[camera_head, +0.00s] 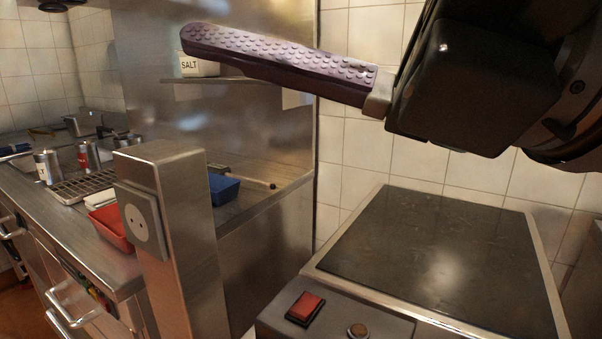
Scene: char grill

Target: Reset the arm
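My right gripper (470,90) is a large black body at the upper right, close to the camera, above the dark flat grill plate (430,255). A tool with a purple, studded handle (275,62) sticks out from it to the left in mid-air, with a short metal collar against the gripper. The tool's working end and the gripper's fingertips are hidden behind the black body. With nothing else bearing it, the tool appears held by this gripper. My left gripper is not in view.
A steel post (175,240) with a socket stands left of the grill. A red switch (305,308) is on the grill's front. A steel counter (85,245) at left holds a red tray (110,228) and shakers. A blue container (223,188) and a shelf with a SALT pot (200,68) are behind.

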